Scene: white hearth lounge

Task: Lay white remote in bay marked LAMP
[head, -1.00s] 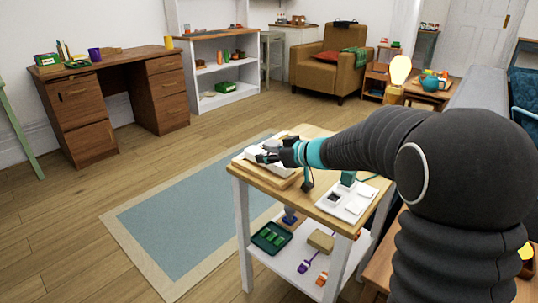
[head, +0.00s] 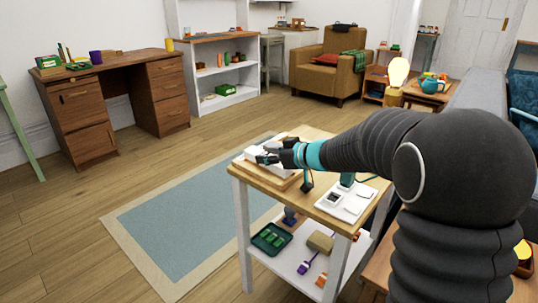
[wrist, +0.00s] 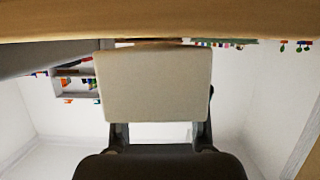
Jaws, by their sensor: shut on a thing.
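My gripper (head: 266,157) is at the left part of a small wooden-topped table, low over a wooden tray (head: 262,178) with white parts in it. In the wrist view my gripper (wrist: 160,128) is shut on a pale, flat-faced block, the white remote (wrist: 155,85), held between its two fingers. The wooden surface shows right beyond it along the top of that view. In the head view the remote is hard to tell from the white parts around my gripper. I cannot read any LAMP marking, and the bays are too small or hidden to tell apart.
The table top (head: 318,208) also carries a white panel with dark squares (head: 344,203) and a teal thing (head: 347,180) right of my gripper. The lower shelf (head: 290,258) holds a dark green tray (head: 271,239) and small items. Rug and floor lie open to the left.

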